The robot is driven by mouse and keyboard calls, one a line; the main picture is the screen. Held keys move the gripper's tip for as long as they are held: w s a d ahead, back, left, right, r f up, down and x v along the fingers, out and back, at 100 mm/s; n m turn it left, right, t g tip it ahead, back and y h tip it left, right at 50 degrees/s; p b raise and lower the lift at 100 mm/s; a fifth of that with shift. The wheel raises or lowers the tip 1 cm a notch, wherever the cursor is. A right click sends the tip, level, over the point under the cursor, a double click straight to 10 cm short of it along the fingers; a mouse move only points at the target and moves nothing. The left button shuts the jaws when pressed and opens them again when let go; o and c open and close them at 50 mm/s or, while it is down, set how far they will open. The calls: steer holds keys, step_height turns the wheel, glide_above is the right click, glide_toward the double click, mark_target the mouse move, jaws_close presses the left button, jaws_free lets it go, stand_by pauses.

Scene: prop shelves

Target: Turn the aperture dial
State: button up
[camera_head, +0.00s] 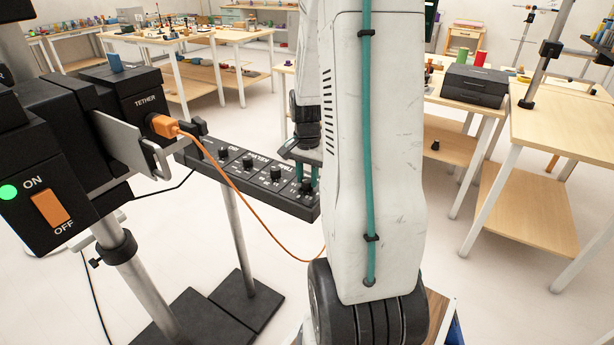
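A long black control panel (262,192) on a metal post carries a row of small black dials with white markings. Several dials show, such as one near its middle (248,161). The lettering is too small and slanted to tell which is the aperture dial. My white arm link hides part of the gripper and the panel's end. I cannot tell whether the fingers touch that dial or how far apart they are.
At left stands a black camera-like rig (45,170) with an orange ON/OFF switch (50,208) and a green light. An orange tether cable (240,192) hangs across the panel. Wooden tables (560,130) stand behind and right. Black base plates (245,300) lie on the floor.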

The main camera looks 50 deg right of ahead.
mark_target(307, 180)
steer(key=shift+n, duration=0.4)
steer(key=n, duration=0.2)
steer(key=shift+n, duration=2.5)
steer(key=o, duration=1)
step_height(307, 180, up, 8)
steer(key=shift+f, duration=0.1)
